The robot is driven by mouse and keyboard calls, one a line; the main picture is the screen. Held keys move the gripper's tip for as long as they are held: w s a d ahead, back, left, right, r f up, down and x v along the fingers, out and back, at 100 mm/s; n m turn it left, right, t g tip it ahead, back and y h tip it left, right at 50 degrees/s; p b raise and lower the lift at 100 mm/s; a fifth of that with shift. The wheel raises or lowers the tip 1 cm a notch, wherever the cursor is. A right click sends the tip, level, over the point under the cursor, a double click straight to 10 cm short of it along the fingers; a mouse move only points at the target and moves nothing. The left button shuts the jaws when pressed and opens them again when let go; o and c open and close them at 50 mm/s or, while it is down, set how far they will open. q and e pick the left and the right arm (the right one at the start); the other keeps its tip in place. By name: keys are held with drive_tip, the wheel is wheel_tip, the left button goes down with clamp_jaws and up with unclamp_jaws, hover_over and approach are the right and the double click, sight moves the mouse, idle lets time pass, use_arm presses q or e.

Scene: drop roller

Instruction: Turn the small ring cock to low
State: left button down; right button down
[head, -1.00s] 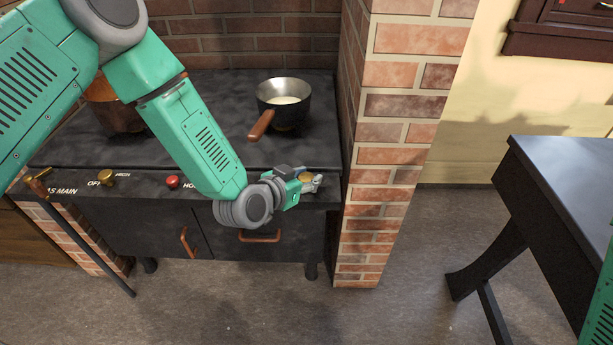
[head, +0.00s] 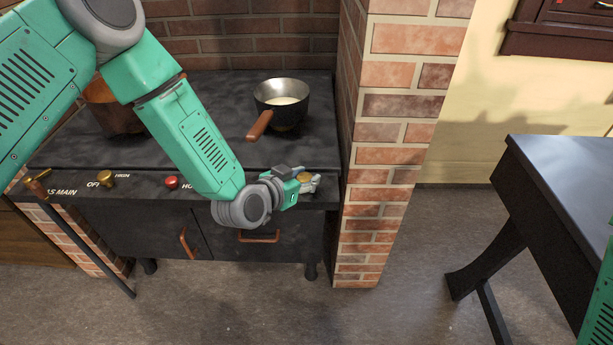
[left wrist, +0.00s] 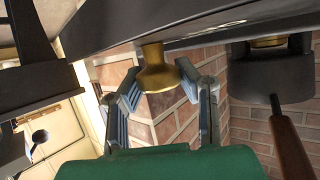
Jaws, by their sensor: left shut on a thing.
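The small ring cock is a brass knob (head: 304,177) at the right end of the stove's front panel. It also shows in the left wrist view as a flared brass knob (left wrist: 158,72) on the dark panel. My left gripper (head: 309,181) is at this knob, with a finger on each side of it, and is shut on it. In the left wrist view my gripper (left wrist: 158,88) has its blue-grey fingers left and right of the knob. The knob's marking is hidden by the gripper, so I cannot read its setting. My right gripper is not in view.
A saucepan (head: 283,100) with pale contents and a wooden handle stands on the stove top (head: 215,120). A copper pot (head: 112,108) is behind my left arm. A red knob (head: 172,182) and another brass knob (head: 107,178) are left on the panel. A brick pillar (head: 385,150) stands close right.

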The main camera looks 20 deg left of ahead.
use_arm(q)
drive_tip(key=shift+s+f, duration=0.15)
drive_tip(key=shift+s, duration=0.05)
drive_tip(key=c, duration=1.1)
unclamp_jaws()
drive_tip(key=shift+a, duration=0.1)
drive_tip(key=v, duration=1.2)
drive_tip(key=shift+a, duration=0.1)
